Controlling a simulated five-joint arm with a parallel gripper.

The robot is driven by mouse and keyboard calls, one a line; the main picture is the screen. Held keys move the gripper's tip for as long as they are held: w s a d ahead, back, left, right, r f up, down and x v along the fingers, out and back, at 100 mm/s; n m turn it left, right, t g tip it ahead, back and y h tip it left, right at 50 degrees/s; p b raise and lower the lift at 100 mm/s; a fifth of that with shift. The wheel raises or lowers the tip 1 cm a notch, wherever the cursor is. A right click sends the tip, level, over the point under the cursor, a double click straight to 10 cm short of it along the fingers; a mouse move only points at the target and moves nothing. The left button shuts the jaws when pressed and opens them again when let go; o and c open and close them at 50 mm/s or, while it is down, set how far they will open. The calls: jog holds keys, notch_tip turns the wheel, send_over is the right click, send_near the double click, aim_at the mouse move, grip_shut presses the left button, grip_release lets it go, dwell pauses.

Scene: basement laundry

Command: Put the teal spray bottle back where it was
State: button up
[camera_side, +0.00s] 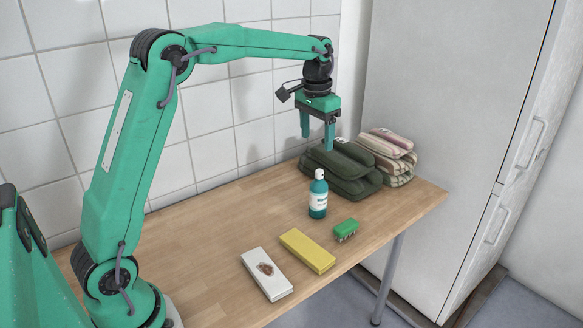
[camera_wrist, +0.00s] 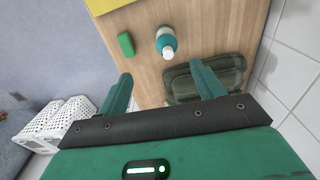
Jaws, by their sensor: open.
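The teal spray bottle (camera_side: 318,198), with a white cap and a pale label, stands upright on the wooden table. It also shows in the wrist view (camera_wrist: 166,43), beyond my fingertips and between their lines. My gripper (camera_side: 318,142) is open and empty, pointing down above the table, higher than the bottle and near the folded dark green cloths. In the wrist view its two fingers (camera_wrist: 163,88) stand wide apart, with bare wood and part of the green cloths between them. Nothing touches the bottle. No mark of the bottle's earlier place is visible.
Folded dark green cloths (camera_side: 341,168) lie behind the bottle, beside striped folded cloths (camera_side: 389,155). A green brush (camera_side: 346,230), a yellow block (camera_side: 307,251) and a white box (camera_side: 267,274) with a brown mark lie in front. The table's left part (camera_side: 190,250) is clear. White baskets (camera_wrist: 62,120) stand off the table.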

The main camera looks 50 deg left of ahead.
jog(key=s+d+r+t, duration=0.2)
jog(key=s+d, duration=0.1)
jog(key=s, duration=0.8)
jog(key=s+d+r+t, duration=0.2)
jog(key=s+d+r, duration=0.1)
jog(key=s, duration=0.8)
jog(key=s+d+f+t, duration=0.1)
jog(key=s+f, duration=0.3)
jog(key=s, duration=0.3)
jog(key=shift+d+f, duration=0.15)
jog(key=shift+f, duration=0.2)
